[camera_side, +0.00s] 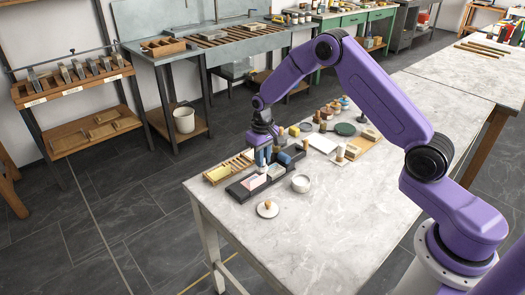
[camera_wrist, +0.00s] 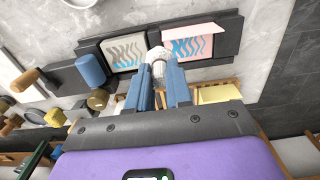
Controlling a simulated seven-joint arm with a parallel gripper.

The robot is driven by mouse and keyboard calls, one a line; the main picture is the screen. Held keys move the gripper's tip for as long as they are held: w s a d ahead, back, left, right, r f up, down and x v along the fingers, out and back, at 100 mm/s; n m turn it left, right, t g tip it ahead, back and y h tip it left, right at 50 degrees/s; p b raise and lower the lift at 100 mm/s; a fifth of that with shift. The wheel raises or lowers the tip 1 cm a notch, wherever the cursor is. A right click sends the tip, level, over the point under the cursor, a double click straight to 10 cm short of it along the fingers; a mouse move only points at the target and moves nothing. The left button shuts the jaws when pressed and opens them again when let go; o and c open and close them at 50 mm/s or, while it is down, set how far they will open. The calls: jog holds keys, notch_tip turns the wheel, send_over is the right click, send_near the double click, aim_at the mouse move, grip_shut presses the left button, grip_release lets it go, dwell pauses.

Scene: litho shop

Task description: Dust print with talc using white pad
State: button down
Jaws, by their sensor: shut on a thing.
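My gripper (camera_wrist: 158,74), with blue fingers, is shut on a white pad (camera_wrist: 158,55) that looks soft and rounded. In the side view my gripper (camera_side: 263,158) is over the dark board (camera_side: 236,190). Two prints lie on the board: a pink and blue one (camera_side: 253,182), also in the wrist view (camera_wrist: 192,44), and a grey-tan wavy one (camera_wrist: 125,51). The pad is at the gap between them; whether it touches is unclear. A round white dish (camera_side: 300,183), perhaps the talc, stands in front of the board; its rim shows in the wrist view (camera_wrist: 80,2).
A blue roller (camera_wrist: 90,69) lies at the board's end. A white disc with a wooden knob (camera_side: 267,209) lies near the table's front edge. A slatted rack and yellow sheet (camera_side: 217,173) are behind left; several tools crowd the back. The table's front right is clear.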

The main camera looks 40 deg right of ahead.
jog(key=shift+f, duration=0.9)
jog(key=shift+a+f, duration=0.25)
jog(key=shift+f, duration=0.15)
jog(key=shift+a, duration=3.95)
jog(key=shift+d, duration=4.25)
jog(key=shift+a, duration=4.25)
jog(key=shift+d, duration=4.2)
jog(key=shift+r, duration=4.05)
jog(key=shift+s, duration=0.1)
